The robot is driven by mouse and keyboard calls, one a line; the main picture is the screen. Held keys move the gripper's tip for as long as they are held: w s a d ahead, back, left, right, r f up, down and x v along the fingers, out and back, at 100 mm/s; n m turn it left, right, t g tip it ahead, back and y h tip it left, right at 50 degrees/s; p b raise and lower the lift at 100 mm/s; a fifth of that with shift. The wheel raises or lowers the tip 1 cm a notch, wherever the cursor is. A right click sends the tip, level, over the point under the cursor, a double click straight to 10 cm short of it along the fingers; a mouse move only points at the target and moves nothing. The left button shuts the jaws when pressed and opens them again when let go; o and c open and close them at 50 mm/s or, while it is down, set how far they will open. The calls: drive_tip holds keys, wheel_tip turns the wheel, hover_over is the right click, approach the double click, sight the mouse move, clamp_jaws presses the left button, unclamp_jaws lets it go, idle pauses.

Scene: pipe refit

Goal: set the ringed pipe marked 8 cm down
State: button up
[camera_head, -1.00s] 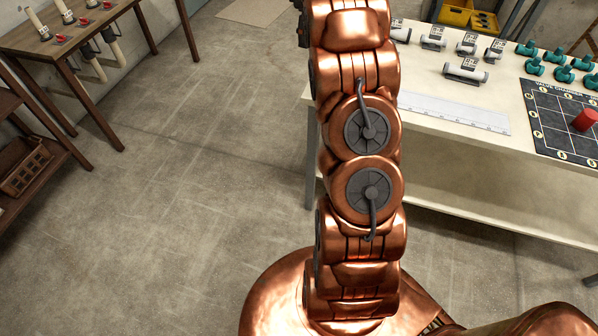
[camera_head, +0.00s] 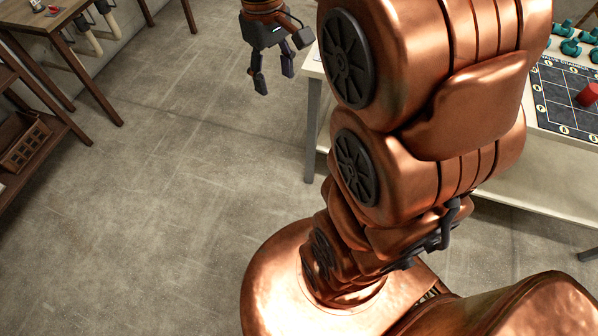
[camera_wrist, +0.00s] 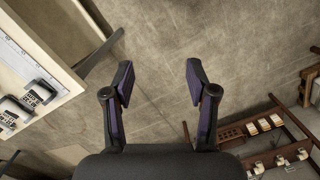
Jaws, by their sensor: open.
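My gripper (camera_head: 273,80) is open and empty, hanging over the floor just left of the white table. In the wrist view its fingers (camera_wrist: 160,85) are spread with only bare floor between them. The labels are too small to read, so I cannot tell which pipe is marked 8 cm. In the head view my arm hides the pipes' part of the table.
The white table (camera_head: 560,190) carries a dark grid board (camera_head: 552,103) with a red cylinder (camera_head: 588,95), and teal fittings (camera_head: 570,47) behind. A ruler (camera_wrist: 32,58) lies along its edge. A brown bench (camera_head: 66,23) and a shelf with a wooden crate (camera_head: 27,145) stand left. Floor between is clear.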

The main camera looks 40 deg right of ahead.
drive_tip(key=s+a+f, duration=0.3)
drive_tip(key=s+a, duration=0.1)
drive_tip(key=s, duration=0.5)
drive_tip(key=s+a+f+m, duration=0.1)
drive_tip(key=s+a+f, duration=0.2)
drive_tip(key=s, duration=0.6)
drive_tip(key=shift+a+f+g, duration=0.15)
drive_tip(key=shift+a+g, duration=0.15)
drive_tip(key=shift+a, duration=0.05)
